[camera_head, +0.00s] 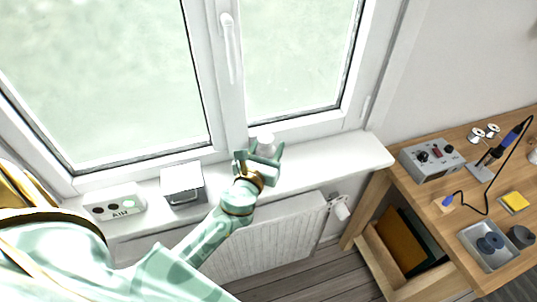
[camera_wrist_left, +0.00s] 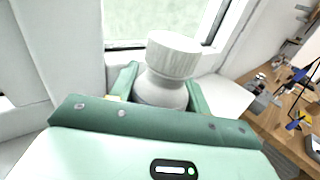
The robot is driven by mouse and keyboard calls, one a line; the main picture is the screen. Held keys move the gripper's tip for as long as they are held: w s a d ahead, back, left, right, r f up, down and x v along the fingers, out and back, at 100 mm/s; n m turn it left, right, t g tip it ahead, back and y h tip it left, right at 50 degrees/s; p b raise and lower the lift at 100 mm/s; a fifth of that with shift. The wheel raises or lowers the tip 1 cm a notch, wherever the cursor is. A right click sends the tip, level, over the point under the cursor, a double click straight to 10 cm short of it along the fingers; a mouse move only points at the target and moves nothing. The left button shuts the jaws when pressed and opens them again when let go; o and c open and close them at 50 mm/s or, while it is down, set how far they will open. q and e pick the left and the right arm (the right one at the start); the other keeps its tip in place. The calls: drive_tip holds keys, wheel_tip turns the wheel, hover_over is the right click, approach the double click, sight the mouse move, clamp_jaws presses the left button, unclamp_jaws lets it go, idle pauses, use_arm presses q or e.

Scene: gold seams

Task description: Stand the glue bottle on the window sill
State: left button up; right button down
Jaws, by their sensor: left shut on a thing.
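The glue bottle (camera_wrist_left: 168,70) is white with a ribbed cap and sits between the fingers of my left gripper (camera_wrist_left: 160,88) in the left wrist view. In the head view, the left gripper (camera_head: 260,165) is over the white window sill (camera_head: 320,160), close to the window frame, shut on the bottle (camera_head: 265,141). The bottle looks roughly upright. Its lower part is hidden by the gripper, so I cannot tell whether its base touches the sill. My right gripper is in neither view.
A white box with buttons (camera_head: 114,204) and a grey-white box (camera_head: 183,185) stand on the sill to the left. The sill's right end is clear. A radiator (camera_head: 265,240) is below. The wooden desk (camera_head: 405,190) at right holds a soldering iron, a grey unit (camera_head: 432,158) and a tray (camera_head: 489,246).

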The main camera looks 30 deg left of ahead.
use_arm(q)
drive_tip(key=shift+f, duration=0.55)
drive_tip(key=shift+r, duration=0.2)
drive_tip(key=shift+f, duration=0.2)
drive_tip(key=o, duration=1.1)
drive_tip(key=shift+o, duration=0.2)
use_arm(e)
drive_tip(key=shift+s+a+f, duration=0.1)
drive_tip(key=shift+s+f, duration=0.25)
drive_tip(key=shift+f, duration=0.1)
use_arm(q)
drive_tip(key=shift+r, duration=0.15)
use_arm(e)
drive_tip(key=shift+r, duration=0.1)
use_arm(q)
drive_tip(key=shift+s, duration=0.3)
drive_tip(key=s+d+b, duration=0.2)
drive_tip(key=s, duration=0.9)
drive_tip(key=shift+s, duration=0.15)
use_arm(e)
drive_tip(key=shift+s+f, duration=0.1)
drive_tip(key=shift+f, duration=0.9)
